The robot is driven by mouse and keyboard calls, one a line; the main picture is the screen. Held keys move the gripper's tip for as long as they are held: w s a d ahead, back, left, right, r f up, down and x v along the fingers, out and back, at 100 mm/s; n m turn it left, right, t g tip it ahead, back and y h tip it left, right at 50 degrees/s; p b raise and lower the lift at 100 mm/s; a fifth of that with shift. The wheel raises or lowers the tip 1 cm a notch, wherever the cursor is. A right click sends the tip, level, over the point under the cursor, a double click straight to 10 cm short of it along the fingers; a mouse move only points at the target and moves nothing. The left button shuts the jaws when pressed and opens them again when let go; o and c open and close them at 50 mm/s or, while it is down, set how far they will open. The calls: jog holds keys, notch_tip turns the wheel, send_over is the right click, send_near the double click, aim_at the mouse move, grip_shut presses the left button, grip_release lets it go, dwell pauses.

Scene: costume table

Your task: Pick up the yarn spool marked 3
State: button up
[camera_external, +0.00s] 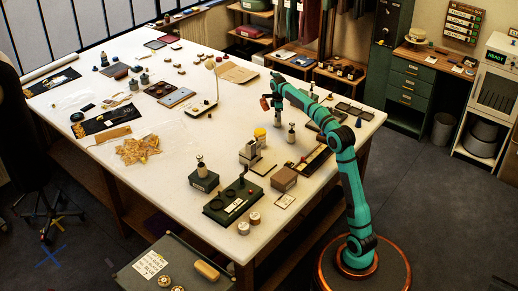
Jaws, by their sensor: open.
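My green arm reaches over the white table (160,190) from the right. My gripper (277,122) points down over the right part of the table, open, with nothing visible between its small, dark jaws. Several small items could be spools: a yellow-topped one (260,133) just left of and nearer the camera than my gripper, a dark-topped pale one (291,134) close to its right, and two round pale ones (249,222) at the front corner. No number is legible, so I cannot tell which is the spool marked 3.
A grey block stand (249,153), a brown box (284,179), a dark green case (231,201) and a green box with an upright item (203,180) crowd the near right. A thin lamp-like stand (216,90) rises behind. Bare tabletop lies at front left.

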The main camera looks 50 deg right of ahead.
jog(key=shift+f, duration=0.45)
jog(key=c, duration=1.2)
jog(key=shift+c, duration=0.2)
jog(key=shift+r, duration=0.15)
